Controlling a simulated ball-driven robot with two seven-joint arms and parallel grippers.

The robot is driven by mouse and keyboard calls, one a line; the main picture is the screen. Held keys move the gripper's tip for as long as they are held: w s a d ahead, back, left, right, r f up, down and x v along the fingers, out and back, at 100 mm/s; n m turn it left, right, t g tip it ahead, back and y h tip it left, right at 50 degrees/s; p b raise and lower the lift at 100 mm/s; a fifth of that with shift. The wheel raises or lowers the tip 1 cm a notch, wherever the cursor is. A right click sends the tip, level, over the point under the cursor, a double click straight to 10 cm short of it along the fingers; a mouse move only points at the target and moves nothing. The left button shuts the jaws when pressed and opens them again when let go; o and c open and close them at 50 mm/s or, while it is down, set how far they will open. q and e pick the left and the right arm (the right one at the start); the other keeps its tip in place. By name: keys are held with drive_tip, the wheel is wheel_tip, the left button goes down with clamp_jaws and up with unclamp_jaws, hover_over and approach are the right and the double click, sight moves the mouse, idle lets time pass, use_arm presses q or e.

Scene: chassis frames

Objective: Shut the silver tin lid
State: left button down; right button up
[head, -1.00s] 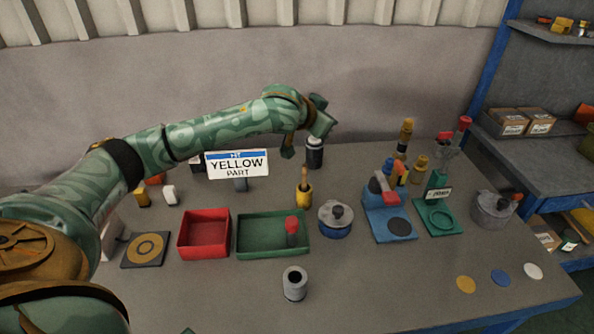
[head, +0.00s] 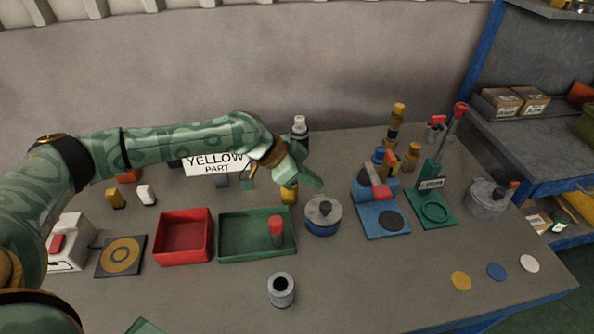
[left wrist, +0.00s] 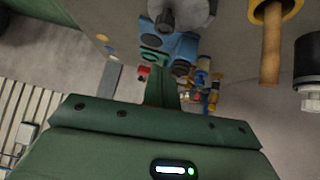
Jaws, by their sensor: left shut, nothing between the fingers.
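A round tin with a blue lower band, a silver lid and a dark knob (head: 323,212) stands right of the green tray; its lid lies on top, and I cannot tell whether it is fully seated. It also shows at the top of the left wrist view (left wrist: 182,14). A second, all-silver tin (head: 487,199) stands at the far right, with a dark knob and a red-tipped part at its right side; its lid's state is unclear. My left gripper (head: 316,183) is shut and empty, in the air behind and left of the blue-banded tin.
A yellow cup (left wrist: 290,8) with a wooden handle and a dark bottle (head: 300,131) are close to my left gripper. A green tray (head: 240,255), a red tray (head: 163,257) and a grey cylinder (head: 281,289) stand nearby. A blue fixture (head: 387,233) is right of the near tin. The front table is mostly clear.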

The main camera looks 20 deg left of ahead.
sight(322, 209)
use_arm(q)
drive_tip(key=f, duration=0.1)
drive_tip(key=d+f, duration=0.1)
drive_tip(key=f+b, duration=0.1)
drive_tip(key=f, duration=0.1)
drive_tip(key=shift+w+d+f, duration=0.1)
drive_tip(key=shift+w+d, duration=0.25)
drive_tip(key=shift+s+f, duration=0.1)
drive_tip(key=shift+f, duration=0.7)
use_arm(e)
drive_tip(key=shift+s+f, duration=0.3)
drive_tip(key=shift+f, duration=0.4)
